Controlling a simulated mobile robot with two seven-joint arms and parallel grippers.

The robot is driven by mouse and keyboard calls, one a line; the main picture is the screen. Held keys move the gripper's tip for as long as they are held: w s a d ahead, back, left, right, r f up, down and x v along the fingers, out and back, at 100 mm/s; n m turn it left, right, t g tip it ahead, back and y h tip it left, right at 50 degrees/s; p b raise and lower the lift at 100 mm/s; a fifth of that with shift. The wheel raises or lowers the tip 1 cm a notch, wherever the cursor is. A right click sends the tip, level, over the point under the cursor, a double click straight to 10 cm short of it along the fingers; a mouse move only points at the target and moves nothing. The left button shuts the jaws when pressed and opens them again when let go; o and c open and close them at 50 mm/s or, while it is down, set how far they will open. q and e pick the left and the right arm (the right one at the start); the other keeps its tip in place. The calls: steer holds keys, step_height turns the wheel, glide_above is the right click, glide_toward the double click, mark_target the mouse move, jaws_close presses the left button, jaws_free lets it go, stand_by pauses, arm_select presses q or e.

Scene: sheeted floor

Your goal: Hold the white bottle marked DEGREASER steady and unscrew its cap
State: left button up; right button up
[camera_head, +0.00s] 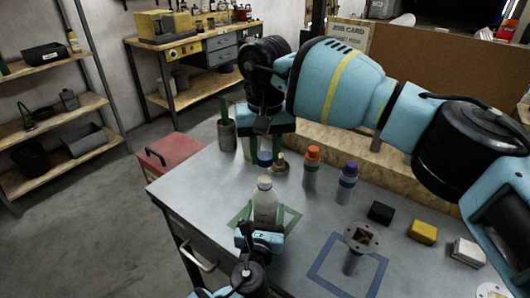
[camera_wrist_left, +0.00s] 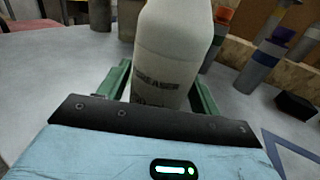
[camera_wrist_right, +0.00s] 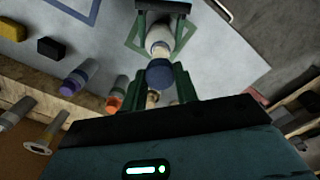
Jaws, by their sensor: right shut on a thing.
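The white bottle (camera_head: 265,206) stands upright inside a green taped square on the grey bench. Part of its DEGREASER lettering shows in the left wrist view (camera_wrist_left: 168,60). My left gripper (camera_head: 262,229) is shut around the bottle's body from the near side, one green finger on each side. The bottle's top is bare and pale. My right gripper (camera_head: 265,151) is shut on a blue cap (camera_wrist_right: 160,73), which is off the bottle. In the head view, the cap (camera_head: 265,159) shows beyond and above the bottle's mouth.
An orange-capped bottle (camera_head: 312,166) and a purple-capped bottle (camera_head: 347,184) stand to the right. Black (camera_head: 381,212), yellow (camera_head: 423,232) and white (camera_head: 468,252) blocks lie farther right. A flanged metal part (camera_head: 360,240) stands in a blue taped square. A brass item (camera_head: 281,163) is near my right gripper.

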arm_select(q)
steer(key=shift+o, duration=1.2)
steer(key=shift+s, duration=0.1)
steer(key=shift+s, duration=0.35)
arm_select(e)
steer(key=shift+r, duration=0.15)
arm_select(q)
steer(key=s, duration=0.3)
steer(key=s+a, duration=0.1)
steer(key=s, duration=0.3)
steer(key=s+a, duration=0.1)
steer(key=s, duration=0.3)
arm_select(e)
steer(key=shift+r, duration=0.45)
